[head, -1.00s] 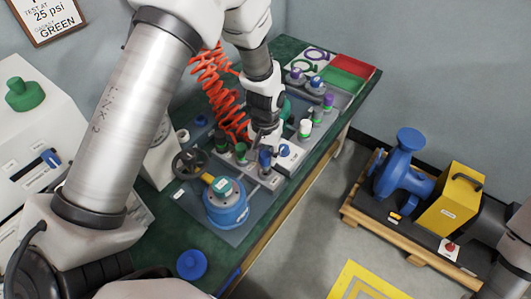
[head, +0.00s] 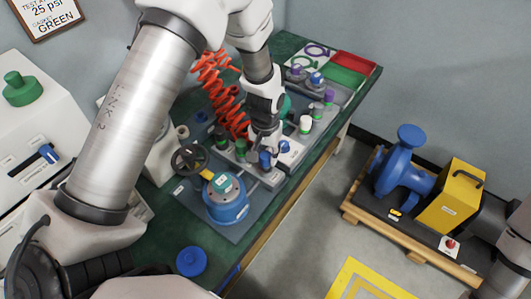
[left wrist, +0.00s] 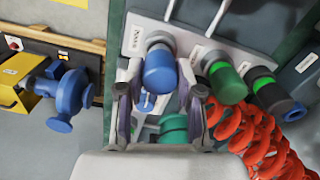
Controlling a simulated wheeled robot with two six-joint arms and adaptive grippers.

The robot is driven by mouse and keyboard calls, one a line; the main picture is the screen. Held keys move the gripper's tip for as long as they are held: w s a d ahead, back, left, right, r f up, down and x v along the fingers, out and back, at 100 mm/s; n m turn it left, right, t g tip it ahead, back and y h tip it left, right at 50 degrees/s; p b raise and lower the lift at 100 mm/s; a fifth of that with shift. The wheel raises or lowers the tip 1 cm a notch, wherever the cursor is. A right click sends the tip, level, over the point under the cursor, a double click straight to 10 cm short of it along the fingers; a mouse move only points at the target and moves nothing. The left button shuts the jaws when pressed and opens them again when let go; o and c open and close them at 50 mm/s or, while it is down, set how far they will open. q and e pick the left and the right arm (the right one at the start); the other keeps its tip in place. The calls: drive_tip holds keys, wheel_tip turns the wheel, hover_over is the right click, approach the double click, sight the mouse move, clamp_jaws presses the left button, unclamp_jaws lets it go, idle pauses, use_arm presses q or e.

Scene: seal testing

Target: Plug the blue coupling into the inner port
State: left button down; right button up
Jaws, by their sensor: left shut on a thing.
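The blue coupling (left wrist: 160,72) is a short blue cylinder with a grey collar at its far end. In the left wrist view it sits between the two fingers of my left gripper (left wrist: 160,92), which is shut on it. The collar end is against or just in front of a grey labelled block (left wrist: 137,35); I cannot tell whether it is seated. In the head view my left gripper (head: 265,148) points down over the bench fixture, with the blue coupling (head: 264,160) at its tips. The port itself is hidden. My right gripper is out of view.
A green coupling (left wrist: 227,84) stands close beside the blue one. A red coiled hose (head: 218,90) hangs just left of my gripper. A pallet with a blue pump (head: 402,170) is on the floor at right.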

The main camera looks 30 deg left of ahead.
use_arm(q)
drive_tip(key=shift+f, duration=0.4)
drive_tip(key=c, duration=0.7)
unclamp_jaws()
drive_tip(key=shift+r, duration=0.1)
wheel_tip(320, 180, up, 12)
drive_tip(key=shift+f, duration=0.1)
